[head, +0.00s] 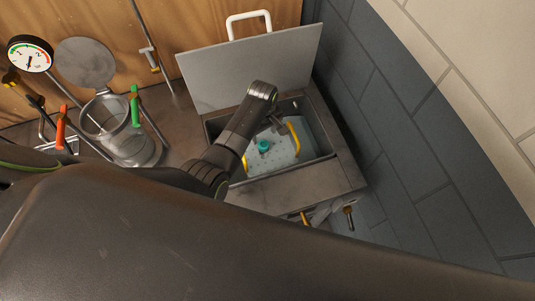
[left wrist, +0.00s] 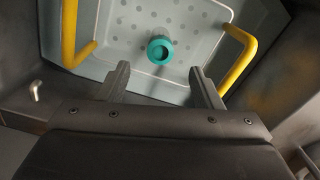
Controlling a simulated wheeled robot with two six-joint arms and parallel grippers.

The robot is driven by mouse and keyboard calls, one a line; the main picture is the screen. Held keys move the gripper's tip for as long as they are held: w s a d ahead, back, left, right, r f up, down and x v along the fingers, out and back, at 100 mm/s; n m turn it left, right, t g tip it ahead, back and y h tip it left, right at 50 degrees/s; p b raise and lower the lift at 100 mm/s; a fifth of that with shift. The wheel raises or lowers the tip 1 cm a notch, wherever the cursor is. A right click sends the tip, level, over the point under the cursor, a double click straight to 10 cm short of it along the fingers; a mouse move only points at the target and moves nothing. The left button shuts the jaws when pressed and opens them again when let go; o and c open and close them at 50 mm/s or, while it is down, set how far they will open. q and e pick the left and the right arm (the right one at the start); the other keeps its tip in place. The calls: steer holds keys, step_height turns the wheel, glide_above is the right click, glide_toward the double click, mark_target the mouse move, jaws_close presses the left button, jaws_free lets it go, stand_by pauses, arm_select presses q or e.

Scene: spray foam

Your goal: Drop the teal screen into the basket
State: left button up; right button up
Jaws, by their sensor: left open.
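The teal screen (head: 264,146) is a small round teal piece with a dark centre. It lies inside the light grey basket (head: 283,156), which has dotted holes in its floor and yellow handles. The left wrist view also shows the teal screen (left wrist: 160,51) on the basket floor (left wrist: 205,20). My left gripper (head: 281,124) is above the basket, with its fingers (left wrist: 159,84) apart and nothing between them. The teal screen is beyond the fingertips and apart from them. My right gripper is not in view.
The basket sits in a sunken bay with a raised grey lid (head: 250,70) behind it. A clear vessel (head: 128,135) with red and green handles stands to the left, near a pressure gauge (head: 30,54). A dark tiled wall (head: 385,110) is close on the right.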

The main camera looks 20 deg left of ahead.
arm_select(q)
step_height(320, 180, up, 17)
steer(key=p, duration=0.1)
steer(key=shift+r+p, duration=0.2)
steer(key=shift+p, duration=0.2)
stand_by(0.7)
